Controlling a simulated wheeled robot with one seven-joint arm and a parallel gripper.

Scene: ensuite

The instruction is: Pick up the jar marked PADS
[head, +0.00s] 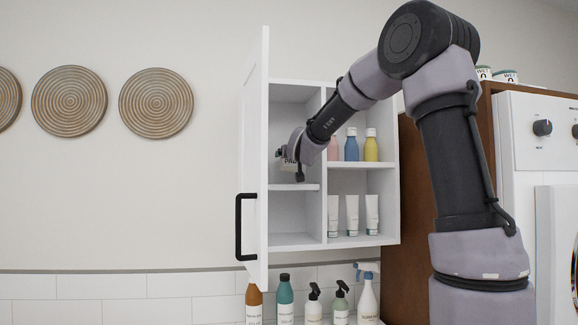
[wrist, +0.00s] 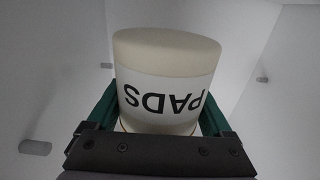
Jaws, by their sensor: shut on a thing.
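The jar marked PADS (wrist: 167,67) fills the middle of the wrist view, cream with a white label whose lettering reads upside down. My gripper (wrist: 160,122) is shut on it, with a green finger on each side. In the head view a small part of the jar (head: 290,165) shows at my gripper (head: 292,158), inside the left part of the open wall cabinet (head: 308,240). It is above the left shelf (head: 294,187). I cannot tell whether it touches the shelf; my arm hides part of it.
The cabinet door (head: 254,150) stands open at the left, with a black handle (head: 240,226). A divider (head: 324,215) separates the right shelves, which hold pink, blue and yellow bottles (head: 351,145) and white tubes (head: 352,214). Several bottles (head: 285,297) stand below the cabinet.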

